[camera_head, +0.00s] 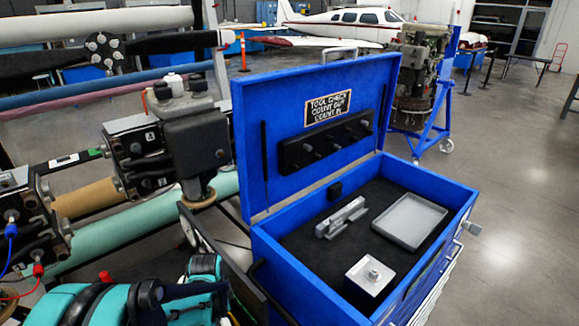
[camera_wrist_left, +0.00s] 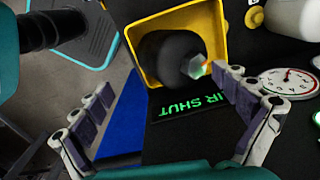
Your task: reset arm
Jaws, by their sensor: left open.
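My left arm (camera_head: 150,302), teal and black, shows at the bottom left of the head view, and its gripper cannot be made out there. In the left wrist view my left gripper (camera_wrist_left: 164,84) is open, its two grey-padded fingers wide apart. No held object shows between them. Beyond the fingers is a black rounded knob (camera_wrist_left: 172,58) inside a yellow square frame (camera_wrist_left: 137,34). The right finger's tip overlaps the frame's edge in the picture; I cannot tell whether it touches. My right gripper is in neither view.
An open blue tool chest (camera_head: 262,238) holds a grey tray (camera_head: 410,221), a metal block (camera_head: 370,275) and a grey bracket (camera_head: 341,217). An engine (camera_head: 160,140) stands left of it. A sign with green letters (camera_wrist_left: 190,106) and a white dial gauge (camera_wrist_left: 288,81) are near the fingers.

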